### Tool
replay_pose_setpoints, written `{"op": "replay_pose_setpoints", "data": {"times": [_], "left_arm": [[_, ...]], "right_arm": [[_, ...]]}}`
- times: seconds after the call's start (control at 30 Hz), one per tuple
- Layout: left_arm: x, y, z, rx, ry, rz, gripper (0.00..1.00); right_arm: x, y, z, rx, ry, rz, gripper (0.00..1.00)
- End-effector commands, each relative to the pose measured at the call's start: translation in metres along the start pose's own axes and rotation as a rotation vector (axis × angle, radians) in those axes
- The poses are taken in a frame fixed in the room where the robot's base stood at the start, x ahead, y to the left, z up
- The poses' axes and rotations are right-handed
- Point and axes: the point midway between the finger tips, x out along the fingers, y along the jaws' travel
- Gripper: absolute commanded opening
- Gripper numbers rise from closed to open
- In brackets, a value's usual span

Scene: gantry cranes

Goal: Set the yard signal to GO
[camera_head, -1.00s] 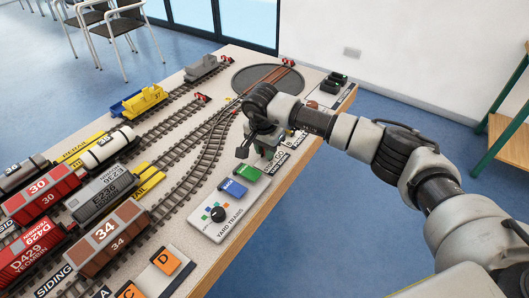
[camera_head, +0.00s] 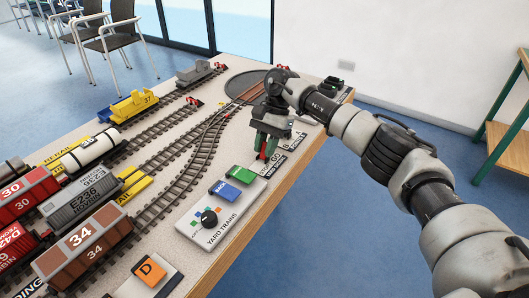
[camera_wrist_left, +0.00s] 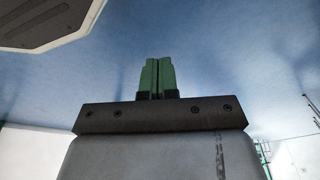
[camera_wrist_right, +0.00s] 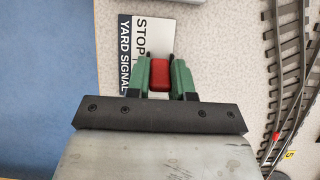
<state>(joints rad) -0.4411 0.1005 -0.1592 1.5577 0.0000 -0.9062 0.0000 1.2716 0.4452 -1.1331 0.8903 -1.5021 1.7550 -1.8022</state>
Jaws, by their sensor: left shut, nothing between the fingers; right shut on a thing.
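The yard signal control is a small unit near the right edge of the layout board. Its white and black plate (camera_wrist_right: 126,55) reads STOP and YARD SIGNAL in the right wrist view. Its red handle (camera_wrist_right: 160,75) sits between the green fingers of my right gripper (camera_wrist_right: 161,72), which is shut on it. In the head view my right gripper (camera_head: 265,146) points down at the board, and only a little red shows between its fingers. The handle's base is mostly hidden. My left gripper (camera_wrist_left: 157,76) is shut and empty, above blue floor; it is outside the head view.
A YARD TRAINS panel (camera_head: 220,232) with a black knob (camera_head: 209,217), a blue button (camera_head: 227,191) and a green button (camera_head: 240,173) lies nearer. Curved tracks (camera_head: 190,175) and several wagons, including a brown one (camera_head: 86,248), are to the left. A turntable (camera_head: 250,86) lies beyond.

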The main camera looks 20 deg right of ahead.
Motion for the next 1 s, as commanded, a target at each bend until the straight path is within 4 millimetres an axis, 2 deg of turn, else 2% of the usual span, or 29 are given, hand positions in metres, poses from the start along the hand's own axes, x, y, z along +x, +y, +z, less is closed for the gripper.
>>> {"op": "replay_pose_setpoints", "data": {"times": [0.2,0.4,0.6,0.97,1.0], "left_arm": [[-0.032,-0.002,-0.024,-0.004,0.025,-0.003,0.00],[-0.052,-0.002,-0.033,-0.006,0.036,-0.004,0.00],[-0.061,-0.003,-0.037,-0.007,0.040,-0.005,0.00],[-0.062,-0.003,-0.037,-0.007,0.040,-0.005,0.00],[-0.062,-0.003,-0.037,-0.007,0.040,-0.005,0.00]], "right_arm": [[0.001,-0.001,-0.004,0.000,-0.067,-0.003,0.00],[0.000,-0.001,-0.004,0.000,-0.103,-0.003,0.00],[-0.001,0.000,-0.004,0.001,-0.116,-0.002,0.00],[-0.001,0.000,-0.004,0.001,-0.118,-0.002,0.00],[-0.001,0.000,-0.004,0.001,-0.118,-0.002,0.27]]}}
